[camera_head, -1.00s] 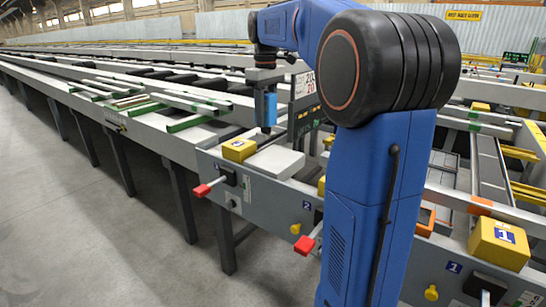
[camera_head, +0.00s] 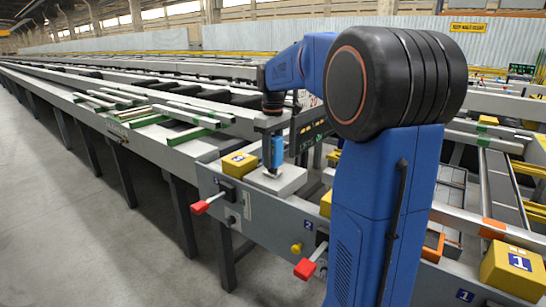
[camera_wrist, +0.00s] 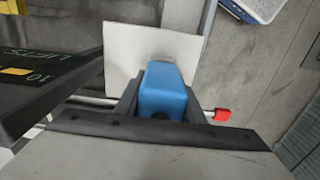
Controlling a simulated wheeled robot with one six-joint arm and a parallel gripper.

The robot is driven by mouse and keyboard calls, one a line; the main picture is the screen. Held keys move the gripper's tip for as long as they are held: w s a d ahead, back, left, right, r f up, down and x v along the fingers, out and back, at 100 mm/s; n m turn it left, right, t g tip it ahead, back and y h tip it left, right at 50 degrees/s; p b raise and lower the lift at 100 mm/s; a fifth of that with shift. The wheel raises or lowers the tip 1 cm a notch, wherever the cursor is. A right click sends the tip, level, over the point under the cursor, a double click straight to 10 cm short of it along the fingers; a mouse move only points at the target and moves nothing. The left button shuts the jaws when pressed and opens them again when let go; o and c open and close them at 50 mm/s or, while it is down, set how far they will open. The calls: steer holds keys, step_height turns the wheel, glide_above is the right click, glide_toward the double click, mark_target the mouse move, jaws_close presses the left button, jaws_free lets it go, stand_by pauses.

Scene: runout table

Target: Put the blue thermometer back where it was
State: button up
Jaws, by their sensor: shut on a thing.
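The blue thermometer (camera_head: 278,152) is upright between the fingers of my gripper (camera_head: 271,138), at the end of my blue arm. Its lower end is over the pale flat block (camera_head: 290,181) at the near end of the table. I cannot tell whether it touches the block. In the wrist view the thermometer (camera_wrist: 163,90) is held between the dark fingers, with the pale block (camera_wrist: 122,48) behind it. A small light-grey piece shows at its lower end; I cannot tell what it is.
A yellow box (camera_head: 239,163) stands left of the block. Red-knobbed levers (camera_head: 201,207) stick out from the table's grey front. A dark sign board (camera_head: 310,135) stands close behind my gripper; it fills the left of the wrist view. Open floor lies at left.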

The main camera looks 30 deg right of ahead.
steer(key=o, duration=0.9)
step_height(320, 180, up, 12)
steer(key=shift+r, duration=0.1)
stand_by(0.6)
